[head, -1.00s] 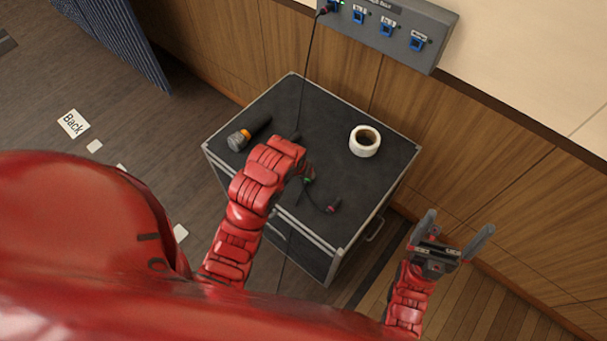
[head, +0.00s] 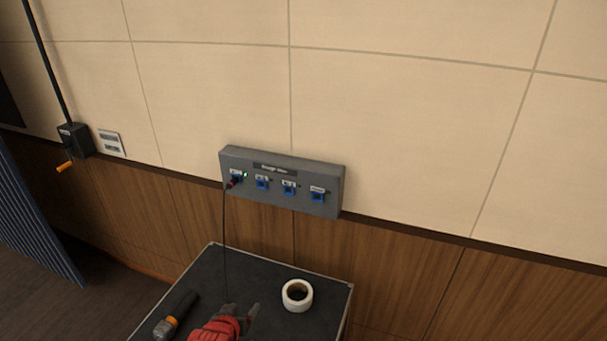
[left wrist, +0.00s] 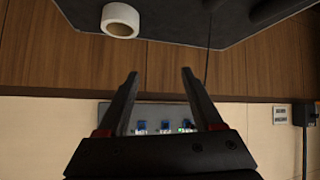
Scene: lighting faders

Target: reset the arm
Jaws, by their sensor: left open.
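My left gripper (head: 243,311) is at the bottom of the head view, above the black-topped case. In the left wrist view its two dark fingers (left wrist: 160,85) are spread apart with nothing between them. Only the red wrist and the grey fingers of this arm show in the head view. My right gripper is in neither current view.
The case (head: 207,275) stands against the wood-panelled wall and holds a white tape roll (head: 297,295) and a dark microphone (head: 176,314). A grey panel (head: 281,181) with blue sockets is on the wall; a cable plug (head: 232,183) sits at its leftmost socket.

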